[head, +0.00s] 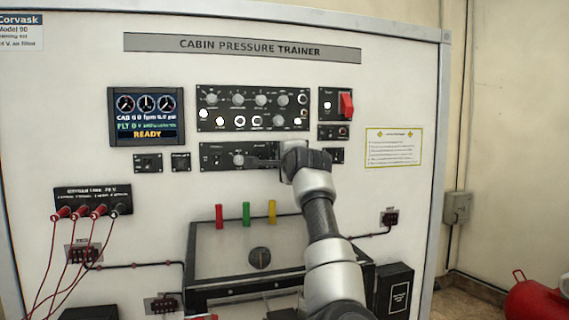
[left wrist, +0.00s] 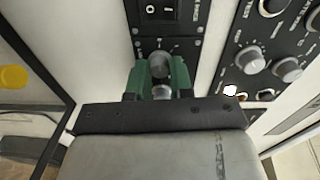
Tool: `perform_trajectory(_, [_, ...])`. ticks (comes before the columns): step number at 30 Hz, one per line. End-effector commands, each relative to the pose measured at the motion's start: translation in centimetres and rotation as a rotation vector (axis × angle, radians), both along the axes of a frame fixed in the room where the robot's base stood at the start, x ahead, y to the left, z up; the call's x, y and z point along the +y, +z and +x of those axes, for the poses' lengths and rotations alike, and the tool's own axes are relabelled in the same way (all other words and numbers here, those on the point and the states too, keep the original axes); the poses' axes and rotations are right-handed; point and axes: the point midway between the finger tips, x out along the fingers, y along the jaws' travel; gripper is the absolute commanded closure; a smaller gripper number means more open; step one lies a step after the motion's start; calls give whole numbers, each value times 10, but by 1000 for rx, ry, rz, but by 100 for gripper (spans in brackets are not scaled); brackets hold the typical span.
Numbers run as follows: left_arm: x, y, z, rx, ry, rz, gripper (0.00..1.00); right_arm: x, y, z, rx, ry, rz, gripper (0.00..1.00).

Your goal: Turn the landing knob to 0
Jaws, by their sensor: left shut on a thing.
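A narrow black panel (head: 222,149) sits below the big knob panel. My left gripper (head: 264,154) is at the right part of the narrow panel. My right gripper is not in view.
The big knob panel (head: 252,110) lies just above, with a red switch (head: 346,104) to its right. The display (head: 146,116) reads READY. Red, green and yellow tags (head: 272,211) stand below. Red cables (head: 68,250) hang at left.

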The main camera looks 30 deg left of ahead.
Motion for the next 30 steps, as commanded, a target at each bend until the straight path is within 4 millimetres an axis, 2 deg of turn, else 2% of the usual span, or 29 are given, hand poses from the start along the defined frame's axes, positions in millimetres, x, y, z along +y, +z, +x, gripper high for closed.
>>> perform_trajectory(9, [0, 0, 0, -98, -1, -84, 100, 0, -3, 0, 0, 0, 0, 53])
perform_trajectory(26, [0, 0, 0, -120, -1, -103, 100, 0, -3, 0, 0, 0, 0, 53])
perform_trajectory(27, [0, 0, 0, -120, -1, -103, 76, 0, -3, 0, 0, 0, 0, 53])
perform_trajectory(30, [0, 0, 0, -119, 0, -102, 60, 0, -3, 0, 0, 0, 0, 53])
